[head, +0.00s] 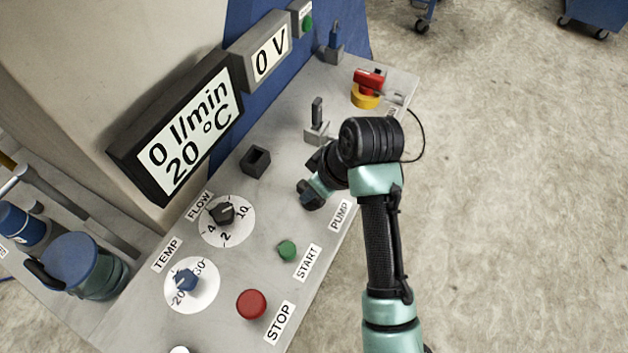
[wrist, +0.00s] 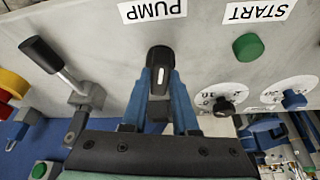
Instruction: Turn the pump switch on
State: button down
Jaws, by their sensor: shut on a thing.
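The pump switch (wrist: 161,62) is a black handle with a white mark, beside the PUMP label (wrist: 152,9) in the wrist view. My gripper (wrist: 163,84) has its blue fingers on either side of the switch and is shut on it. The white mark points along the fingers, roughly up and down in the wrist view. In the head view my gripper (head: 314,192) is low at the panel, left of the PUMP label (head: 341,215), and my arm hides much of the switch area. The display (head: 190,130) reads 0 l/min and 20 °C.
A lever with a black handle (wrist: 48,62) stands near my gripper. A red and yellow switch (head: 367,88) is at the panel's far end. The green START button (head: 287,250), red STOP button (head: 251,304), flow knob (head: 224,213) and temp knob (head: 186,281) lie nearer.

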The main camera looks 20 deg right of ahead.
jog(key=m+p, duration=0.1)
jog(key=m+h+p, duration=0.1)
jog(key=m+p, duration=0.1)
jog(key=shift+a+r+m+p, duration=0.25)
jog(key=shift+r+m+p, duration=0.05)
jog(key=shift+m+p, duration=0.1)
jog(key=m+h+p, duration=0.2)
jog(key=m+p, duration=0.2)
jog(key=shift+a, duration=0.1)
jog(key=m+h+p, duration=0.1)
jog(key=m+p, duration=0.1)
jog(key=m, duration=0.2)
jog(key=shift+w+f, duration=0.1)
jog(key=shift+f+m+g+h+p, duration=0.1)
jog(key=shift+m+g+h+p, duration=0.55)
jog(key=shift+m, duration=1.15)
jog(key=shift+w, duration=0.1)
jog(key=c, duration=0.7)
grip_release()
